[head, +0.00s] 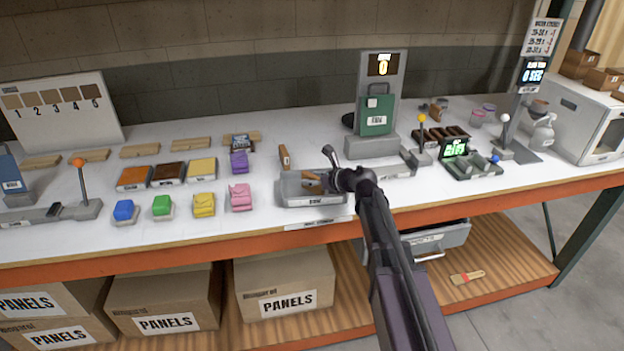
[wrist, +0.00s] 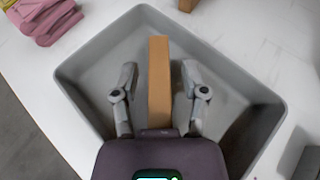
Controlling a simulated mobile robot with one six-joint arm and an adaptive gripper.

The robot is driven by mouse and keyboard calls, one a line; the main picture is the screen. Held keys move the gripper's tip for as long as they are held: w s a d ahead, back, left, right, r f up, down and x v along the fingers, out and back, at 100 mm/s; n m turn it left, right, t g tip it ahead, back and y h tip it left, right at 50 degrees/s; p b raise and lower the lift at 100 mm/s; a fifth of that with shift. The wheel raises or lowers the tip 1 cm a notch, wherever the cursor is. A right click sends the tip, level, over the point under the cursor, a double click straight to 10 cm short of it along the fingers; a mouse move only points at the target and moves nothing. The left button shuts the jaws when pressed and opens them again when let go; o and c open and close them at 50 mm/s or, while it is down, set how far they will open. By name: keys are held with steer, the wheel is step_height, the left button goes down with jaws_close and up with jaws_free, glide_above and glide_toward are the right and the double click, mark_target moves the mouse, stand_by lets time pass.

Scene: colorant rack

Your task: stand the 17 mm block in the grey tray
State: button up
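The grey tray (head: 318,200) sits near the front edge of the bench, and its walls (wrist: 85,82) fill most of the wrist view. My gripper (head: 328,168) is over the tray. In the wrist view it (wrist: 159,80) is open, with one finger on each side of a long tan wooden block (wrist: 159,62). A gap shows between the block and each finger. Brown wooden pieces (head: 312,188) show in the tray in the head view, partly hidden by my gripper. No block's size can be read, so I cannot tell which is 17 mm.
Another wooden block (head: 284,157) stands on the bench behind the tray. A pink bag-like block (head: 240,198) is left of the tray. A dark brown patch (wrist: 254,128) shows at the tray's lower right.

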steer(key=shift+r, duration=0.15)
steer(key=shift+s+d+r+p, duration=0.15)
steer(key=shift+s+p, duration=0.05)
steer(key=shift+p, duration=0.1)
steer(key=p+v, duration=0.4)
steer(key=v, duration=0.7)
steer(key=shift+s+d, duration=0.1)
steer(key=shift+d, duration=0.1)
steer(key=shift+s+f+n, duration=0.25)
steer(key=shift+s+n, duration=0.05)
steer(key=shift+n, duration=0.1)
steer(key=s+d+f+n+g+h, duration=0.3)
steer(key=s+d+f+n+h, duration=0.2)
steer(key=s+n, duration=0.4)
steer(key=s+d+f+n+g+h, duration=0.4)
steer(key=s+d+f+n+h, duration=0.2)
steer(key=n, duration=0.9)
steer(key=s+d, duration=0.2)
steer(key=s, duration=0.1)
steer(key=shift+s+g, duration=0.3)
